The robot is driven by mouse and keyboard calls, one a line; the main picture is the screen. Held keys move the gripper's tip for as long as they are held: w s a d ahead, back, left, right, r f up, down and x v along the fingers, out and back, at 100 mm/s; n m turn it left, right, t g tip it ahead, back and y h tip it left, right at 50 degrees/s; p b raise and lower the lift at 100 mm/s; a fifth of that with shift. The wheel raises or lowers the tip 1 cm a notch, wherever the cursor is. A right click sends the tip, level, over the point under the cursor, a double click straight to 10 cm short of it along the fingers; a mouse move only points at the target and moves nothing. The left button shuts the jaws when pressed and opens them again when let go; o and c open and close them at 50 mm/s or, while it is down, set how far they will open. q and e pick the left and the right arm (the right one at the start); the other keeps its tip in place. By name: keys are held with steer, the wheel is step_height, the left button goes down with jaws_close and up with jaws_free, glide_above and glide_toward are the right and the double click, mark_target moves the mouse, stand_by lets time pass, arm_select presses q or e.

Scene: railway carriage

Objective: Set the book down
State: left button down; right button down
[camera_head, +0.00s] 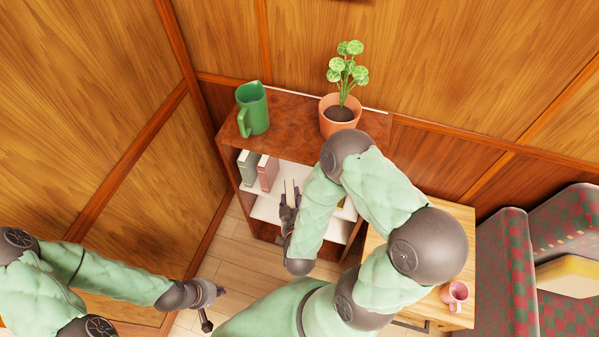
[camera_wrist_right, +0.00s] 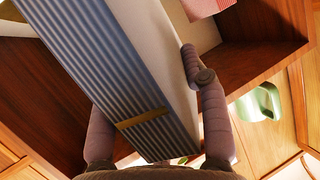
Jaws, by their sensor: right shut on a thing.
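A grey-blue ribbed book (camera_wrist_right: 110,60) with a gold band and pale page edges fills the middle of the right wrist view. My right gripper (camera_wrist_right: 146,92) is shut on it, a finger on each side. In the head view my right gripper (camera_head: 290,197) is at the open front of the wooden bookcase (camera_head: 291,112), at a white shelf. The held book is mostly hidden there, and I cannot tell whether it touches the shelf. My left gripper (camera_head: 206,308) hangs low at the left, away from the bookcase; its fingers are too unclear to read.
A grey book (camera_head: 247,166) and a pink book (camera_head: 267,172) stand on the shelf left of my right gripper. A green jug (camera_head: 253,108) and a potted plant (camera_head: 340,112) are on top. A pink mug (camera_head: 454,295) sits on a wooden table (camera_head: 460,222) at right.

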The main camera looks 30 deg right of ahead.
steer(key=r+b+x, duration=0.1)
steer(key=b+x, duration=0.1)
steer(key=x, duration=0.6)
steer(key=w+r+b+x, duration=0.1)
steer(key=b+x, duration=0.2)
steer(key=x, duration=0.6)
steer(key=shift+w+d+r, duration=0.15)
steer(key=shift+d+r, duration=0.15)
steer(key=shift+f, duration=0.2)
steer(key=c, duration=0.6)
jaws_free()
steer(key=shift+c, duration=0.2)
steer(key=shift+r, duration=0.1)
